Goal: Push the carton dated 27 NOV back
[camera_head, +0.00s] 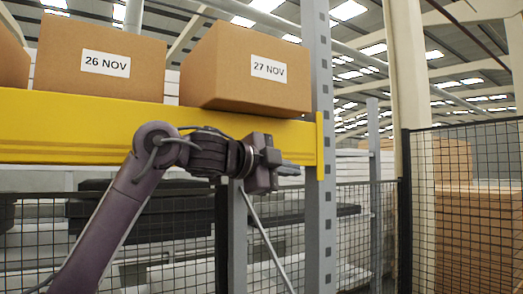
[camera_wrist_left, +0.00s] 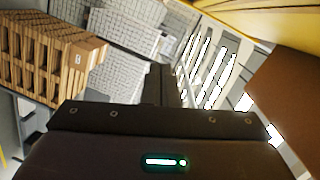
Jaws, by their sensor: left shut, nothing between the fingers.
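The carton dated 27 NOV (camera_head: 225,67) is a brown box on the yellow shelf beam (camera_head: 80,125). It sits turned at an angle, with its lower front edge out over the beam. My left gripper (camera_head: 290,170) is shut and empty, below the carton and in front of the beam, pointing right. In the left wrist view the shut fingers (camera_wrist_left: 161,85) show dark in the middle. A brown surface at that view's right edge seems to be the carton (camera_wrist_left: 295,80). My right gripper is in neither view.
The carton dated 26 NOV (camera_head: 100,85) stands left of it, with a gap between. A grey perforated upright (camera_head: 318,120) rises close on the right. A mesh fence (camera_head: 465,200) and stacked cartons (camera_head: 480,240) are farther right.

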